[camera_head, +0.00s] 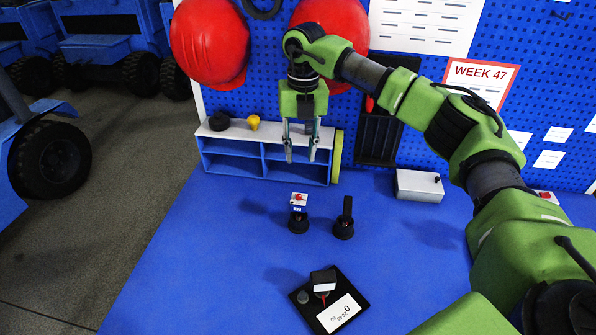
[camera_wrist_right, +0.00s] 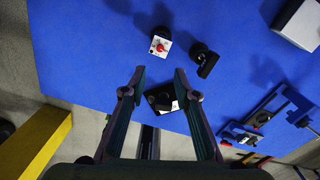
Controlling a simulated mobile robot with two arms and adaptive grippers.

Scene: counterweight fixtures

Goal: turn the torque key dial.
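The likely torque key dial is a black plate (camera_head: 350,299) near the front of the blue table, with a dark block-shaped knob (camera_head: 323,281) and a white card marked with numbers (camera_head: 339,313). It also shows in the right wrist view (camera_wrist_right: 162,98), partly between the fingers. My right gripper (camera_head: 300,152) is open and empty, pointing down in front of the small blue shelf, above the table and apart from the dial. Its two spread fingers also show in the wrist view (camera_wrist_right: 160,77). My left gripper is in neither view.
A white plate with a red knob (camera_head: 299,199) and a black upright handle on a round base (camera_head: 344,218) stand mid-table. Behind are a blue shelf (camera_head: 236,165), a white box (camera_head: 419,187) and a pegboard with red helmets (camera_head: 208,45). The table's front left is clear.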

